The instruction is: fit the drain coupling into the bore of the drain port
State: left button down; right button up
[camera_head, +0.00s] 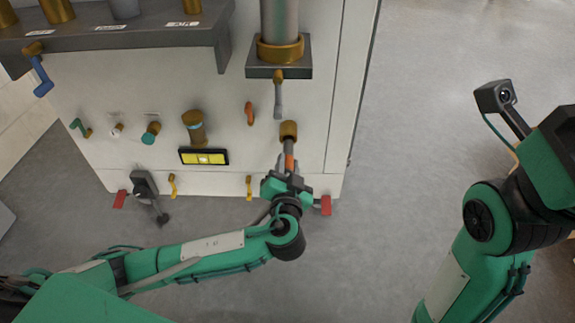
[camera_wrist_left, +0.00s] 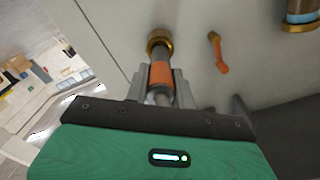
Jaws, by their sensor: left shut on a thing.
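The drain coupling, a grey cylinder with an orange band (camera_head: 289,158), points up at the panel in the head view. It also shows in the left wrist view (camera_wrist_left: 161,74). My left gripper (camera_head: 286,180) is shut on its near end; the fingers flank it in the wrist view (camera_wrist_left: 163,92). The drain port, a brass ring (camera_head: 288,130) on the white panel, lies right at the coupling's far end. In the wrist view its rim (camera_wrist_left: 159,35) shows around and above the grey tip. I cannot tell whether the tip is inside the bore. My right gripper is out of view.
An orange lever (camera_head: 249,113) sits on the white panel left of the port. A grey-handled valve (camera_head: 278,95) hangs just above the port, under a large pipe (camera_head: 280,25). A red tab (camera_head: 326,205) is right of my left gripper.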

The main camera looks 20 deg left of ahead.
aim_at(288, 151)
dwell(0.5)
pick_arm(q)
jog(key=shift+w+a, duration=0.15)
jog(key=shift+w, duration=0.3)
jog(key=shift+x, duration=1.15)
jog(key=shift+x, duration=1.15)
jog(key=c, duration=1.1)
grip_release()
